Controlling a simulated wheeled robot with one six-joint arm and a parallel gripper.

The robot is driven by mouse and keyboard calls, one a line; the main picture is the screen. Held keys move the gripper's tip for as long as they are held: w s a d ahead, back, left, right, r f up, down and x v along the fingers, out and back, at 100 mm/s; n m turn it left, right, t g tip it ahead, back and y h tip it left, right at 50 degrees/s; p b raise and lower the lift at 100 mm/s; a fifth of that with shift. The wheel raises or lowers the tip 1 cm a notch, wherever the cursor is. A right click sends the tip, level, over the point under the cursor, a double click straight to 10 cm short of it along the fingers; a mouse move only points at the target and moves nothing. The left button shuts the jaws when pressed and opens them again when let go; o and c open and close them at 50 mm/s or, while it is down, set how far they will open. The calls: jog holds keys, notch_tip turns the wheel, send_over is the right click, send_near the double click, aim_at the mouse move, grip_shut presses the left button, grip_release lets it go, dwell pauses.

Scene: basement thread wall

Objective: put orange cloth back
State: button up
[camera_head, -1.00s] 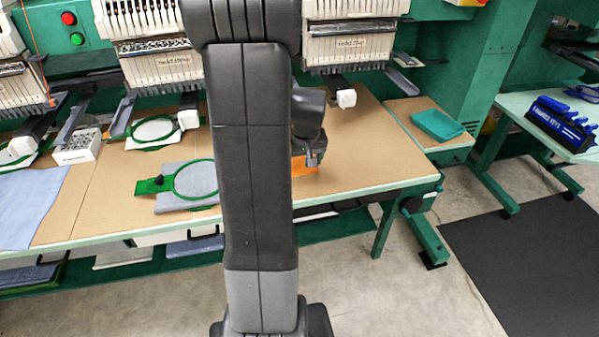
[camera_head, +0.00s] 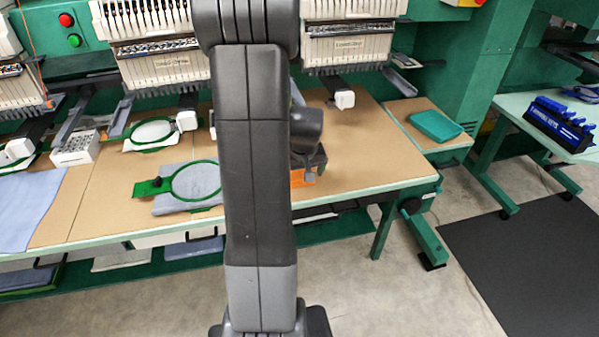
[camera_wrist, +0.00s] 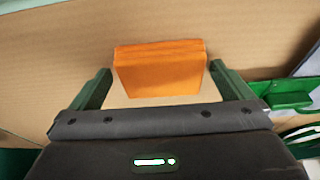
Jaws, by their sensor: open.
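The orange cloth (camera_wrist: 160,72) is a folded block lying on the brown tabletop in the wrist view. In the head view, a strip of the orange cloth (camera_head: 303,178) shows beside my arm; the rest is hidden behind it. My gripper (camera_wrist: 158,78) is open, with one green finger on each side of the cloth. A small gap shows between the left finger and the cloth, and the right finger is close to its edge. My gripper (camera_head: 308,172) is partly hidden behind my arm in the head view.
Green embroidery hoops with grey cloth (camera_head: 195,182) lie left of my arm. A teal folded cloth (camera_head: 437,125) sits on a side shelf at the right. A blue cloth (camera_head: 28,205) lies at far left. Embroidery machine heads (camera_head: 345,45) overhang the table's back. The tabletop right of my gripper is clear.

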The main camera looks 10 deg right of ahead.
jog(key=shift+r, duration=0.15)
jog(key=v, duration=1.2)
jog(key=shift+p, duration=0.4)
dwell(0.6)
